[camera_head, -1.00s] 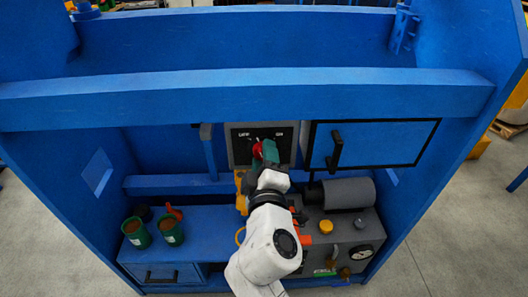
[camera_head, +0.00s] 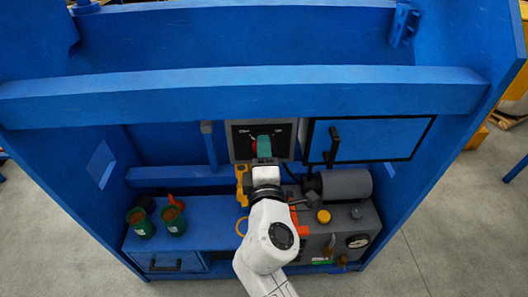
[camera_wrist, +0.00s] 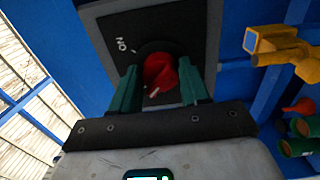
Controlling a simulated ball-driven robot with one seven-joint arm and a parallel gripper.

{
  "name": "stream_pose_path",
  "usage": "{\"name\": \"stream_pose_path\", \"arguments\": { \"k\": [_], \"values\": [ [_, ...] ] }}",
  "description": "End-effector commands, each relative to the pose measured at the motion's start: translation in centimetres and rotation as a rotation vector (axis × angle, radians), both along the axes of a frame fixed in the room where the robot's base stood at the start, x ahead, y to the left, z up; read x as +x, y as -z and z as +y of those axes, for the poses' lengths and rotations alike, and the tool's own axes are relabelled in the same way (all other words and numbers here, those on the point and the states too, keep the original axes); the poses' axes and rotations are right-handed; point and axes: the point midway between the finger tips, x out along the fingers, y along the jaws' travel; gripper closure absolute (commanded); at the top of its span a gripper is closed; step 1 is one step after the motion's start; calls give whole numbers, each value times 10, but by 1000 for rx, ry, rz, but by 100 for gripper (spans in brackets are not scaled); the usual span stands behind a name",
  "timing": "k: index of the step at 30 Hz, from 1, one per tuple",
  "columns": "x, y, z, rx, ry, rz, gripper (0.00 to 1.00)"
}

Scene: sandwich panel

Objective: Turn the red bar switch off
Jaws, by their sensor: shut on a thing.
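The red bar switch (camera_wrist: 160,72) sits on a dark square plate with a grey frame (camera_head: 285,131) on the blue panel. In the wrist view it is between the two green fingers of my gripper (camera_wrist: 161,88), which is shut on it. A white mark shows on the red bar, and the word ON stands on the plate to its left, turned in that view. In the head view my gripper (camera_head: 264,146) covers most of the switch, and only a little red shows left of the fingers. Labels stand on both sides of the plate; they are too small to read surely.
A blue door with a black handle (camera_head: 332,146) is close right of the switch plate. A yellow tool (camera_head: 242,184) hangs below left. A grey machine with a gauge (camera_head: 357,241) stands lower right, and green cans (camera_head: 173,220) stand lower left. A blue beam crosses above.

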Motion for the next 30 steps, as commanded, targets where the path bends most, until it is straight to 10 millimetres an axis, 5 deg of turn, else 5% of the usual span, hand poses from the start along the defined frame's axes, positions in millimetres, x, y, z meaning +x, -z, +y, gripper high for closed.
{"name": "stream_pose_path", "arguments": {
  "k": [8, 9, 16, 25, 30],
  "values": [
    [0, 2, 1, -3, -2, 2, 85],
    [0, 2, 1, -3, -2, 3, 51],
    [0, 1, 1, -1, -1, 1, 29],
    [-3, 1, 0, 0, -1, 1, 29],
    [-25, 2, 1, -1, -3, 2, 29]
  ]
}}
